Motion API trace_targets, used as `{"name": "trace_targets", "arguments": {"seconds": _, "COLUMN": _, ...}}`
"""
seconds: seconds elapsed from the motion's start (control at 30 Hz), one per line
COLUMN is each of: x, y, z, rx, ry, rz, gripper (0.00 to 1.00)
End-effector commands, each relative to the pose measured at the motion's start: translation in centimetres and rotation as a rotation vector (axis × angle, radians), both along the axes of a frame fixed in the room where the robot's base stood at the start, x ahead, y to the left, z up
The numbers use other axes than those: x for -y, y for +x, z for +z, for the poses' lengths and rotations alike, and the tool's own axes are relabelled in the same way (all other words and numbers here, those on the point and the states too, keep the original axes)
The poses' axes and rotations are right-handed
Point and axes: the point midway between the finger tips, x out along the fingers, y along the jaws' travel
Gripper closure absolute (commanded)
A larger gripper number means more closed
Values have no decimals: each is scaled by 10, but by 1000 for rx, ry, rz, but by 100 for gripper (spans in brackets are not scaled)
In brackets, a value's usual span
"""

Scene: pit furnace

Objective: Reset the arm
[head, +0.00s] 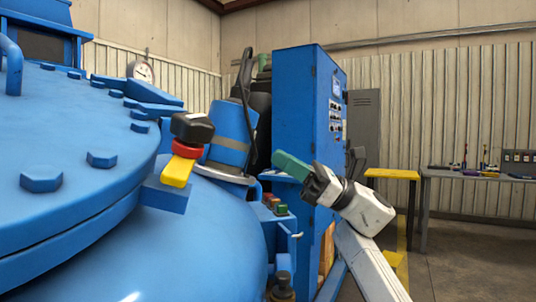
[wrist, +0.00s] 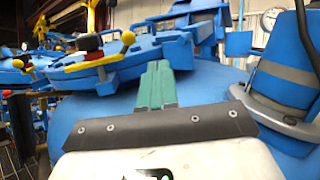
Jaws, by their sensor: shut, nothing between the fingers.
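My gripper (head: 291,166) is at the middle of the head view, on my white and black arm that comes up from the lower right. Its green fingers point left and slightly up. In the wrist view my gripper (wrist: 157,64) shows with its two green fingers pressed together and nothing held. The fingers are in front of the blue furnace (head: 75,165) in that view, and I cannot tell how far apart they are. In the head view the fingers appear clear of the furnace, in front of the blue cabinet's lower part.
A blue cabinet (head: 305,105) with buttons stands behind my gripper. A blue cylinder (head: 231,130) with a grey band rises beside the furnace. A black, red and yellow handle (head: 180,168) sticks out from the furnace. A workbench (head: 470,174) and a yellow table (head: 391,173) stand at the right, with open floor before them.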

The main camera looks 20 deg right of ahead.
Motion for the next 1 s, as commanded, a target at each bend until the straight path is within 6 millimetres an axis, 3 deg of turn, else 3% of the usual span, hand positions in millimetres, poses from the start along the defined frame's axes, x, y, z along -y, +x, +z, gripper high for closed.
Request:
{"name": "trace_targets", "arguments": {"seconds": 0.17, "x": 8, "y": 1, "z": -4, "rx": 1, "ry": 1, "rz": 0, "gripper": 100}}
{"name": "trace_targets", "arguments": {"seconds": 0.67, "x": 9, "y": 2, "z": -4, "rx": -1, "ry": 2, "rz": 0, "gripper": 100}}
{"name": "trace_targets", "arguments": {"seconds": 0.87, "x": 19, "y": 19, "z": -28, "rx": -184, "ry": 207, "rz": -46, "gripper": 100}}
{"name": "trace_targets", "arguments": {"seconds": 1.0, "x": 43, "y": 37, "z": -66, "rx": -432, "ry": 485, "rz": -89, "gripper": 100}}
